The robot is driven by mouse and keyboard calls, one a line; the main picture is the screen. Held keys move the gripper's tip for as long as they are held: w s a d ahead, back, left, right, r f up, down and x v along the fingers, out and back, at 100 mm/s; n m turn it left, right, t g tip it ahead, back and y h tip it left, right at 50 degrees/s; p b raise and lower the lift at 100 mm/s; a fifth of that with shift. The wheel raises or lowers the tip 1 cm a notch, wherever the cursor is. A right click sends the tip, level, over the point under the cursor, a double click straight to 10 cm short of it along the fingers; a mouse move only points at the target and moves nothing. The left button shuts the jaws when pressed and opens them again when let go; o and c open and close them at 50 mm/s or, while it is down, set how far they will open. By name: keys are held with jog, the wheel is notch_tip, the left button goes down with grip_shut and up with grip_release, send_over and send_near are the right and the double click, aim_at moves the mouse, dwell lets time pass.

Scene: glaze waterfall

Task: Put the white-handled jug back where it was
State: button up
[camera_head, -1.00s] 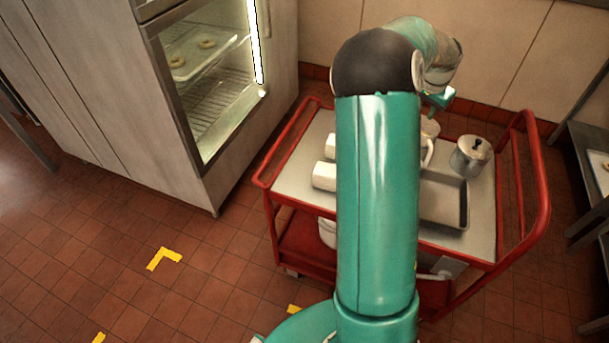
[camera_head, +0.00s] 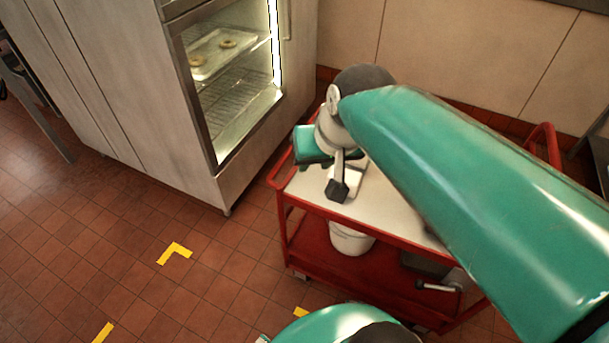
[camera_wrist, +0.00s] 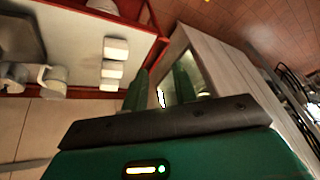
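The white-handled jug (camera_wrist: 54,82) appears to be the pale vessel beside the lidded metal pot (camera_wrist: 14,78) on the cart top, at the left of the wrist view. It is small there, and its details are hard to make out. In the head view my arm hides that part of the cart. My gripper (camera_wrist: 158,84) shows two green fingers apart, with nothing between them. It is apart from the jug. In the head view my green hand is over the cart's left end, by the white blocks, and its fingertips are not clear.
The red cart (camera_head: 300,212) has three white blocks (camera_wrist: 112,70) and a grey tray (camera_wrist: 20,30) on top. A white bucket (camera_head: 350,238) stands on its lower shelf. A lit glass-fronted cabinet (camera_head: 225,100) stands close to the left. Tiled floor (camera_head: 120,225) is free in front.

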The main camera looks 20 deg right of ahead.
jog(key=s+a, duration=0.1)
jog(key=s+a+n, duration=0.1)
jog(key=s, duration=0.1)
jog(key=s+a+f+n, duration=0.1)
jog(key=shift+s+a+h, duration=0.1)
jog(key=shift+s+h, duration=0.2)
dwell(0.5)
